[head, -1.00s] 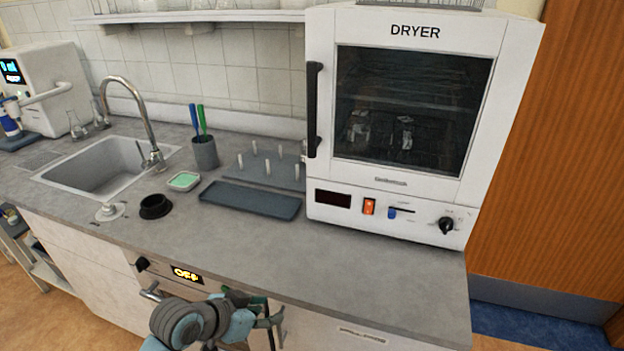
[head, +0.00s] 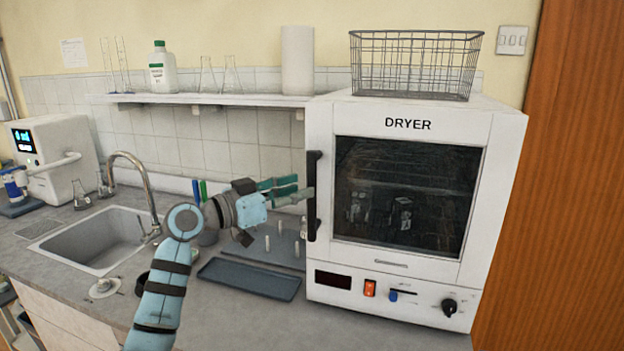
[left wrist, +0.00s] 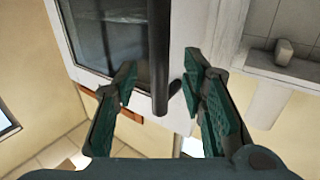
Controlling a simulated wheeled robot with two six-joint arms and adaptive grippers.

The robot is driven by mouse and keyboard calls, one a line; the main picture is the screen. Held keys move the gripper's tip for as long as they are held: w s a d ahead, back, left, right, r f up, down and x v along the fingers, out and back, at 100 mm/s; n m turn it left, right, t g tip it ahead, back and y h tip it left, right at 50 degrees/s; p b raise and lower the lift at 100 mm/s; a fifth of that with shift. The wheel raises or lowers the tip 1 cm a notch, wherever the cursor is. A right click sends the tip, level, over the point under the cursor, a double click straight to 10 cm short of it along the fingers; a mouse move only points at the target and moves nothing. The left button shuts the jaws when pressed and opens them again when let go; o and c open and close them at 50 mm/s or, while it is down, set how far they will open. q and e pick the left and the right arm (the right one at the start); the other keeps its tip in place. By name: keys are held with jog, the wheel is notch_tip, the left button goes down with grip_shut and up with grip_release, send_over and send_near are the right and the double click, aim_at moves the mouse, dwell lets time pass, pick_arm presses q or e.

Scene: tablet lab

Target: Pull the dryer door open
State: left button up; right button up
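The white dryer (head: 410,290) stands on the counter at the right. Its door (head: 317,130) is shut, with a dark window (head: 410,190) and a black vertical handle (head: 313,165) along its left edge. My left gripper (head: 303,187) is level with the handle, its fingers pointing right at it. In the left wrist view the handle (left wrist: 158,50) runs between the two spread fingers of my left gripper (left wrist: 160,75), with a gap visible on each side. The gripper is open. My right gripper is not in view.
A wire basket (head: 415,65) sits on top of the dryer. A dark tray (head: 250,278) and a pegged rack (head: 275,245) lie left of it, below my left arm. A sink (head: 95,240) is further left. The counter front below the dryer is clear.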

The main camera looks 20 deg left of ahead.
aim_at(308, 186)
pick_arm(q)
jog(key=x, duration=0.4)
jog(key=shift+w+d+p, duration=0.25)
jog(key=shift+d+p, duration=0.05)
jog(key=shift+c, duration=0.4)
grip_shut()
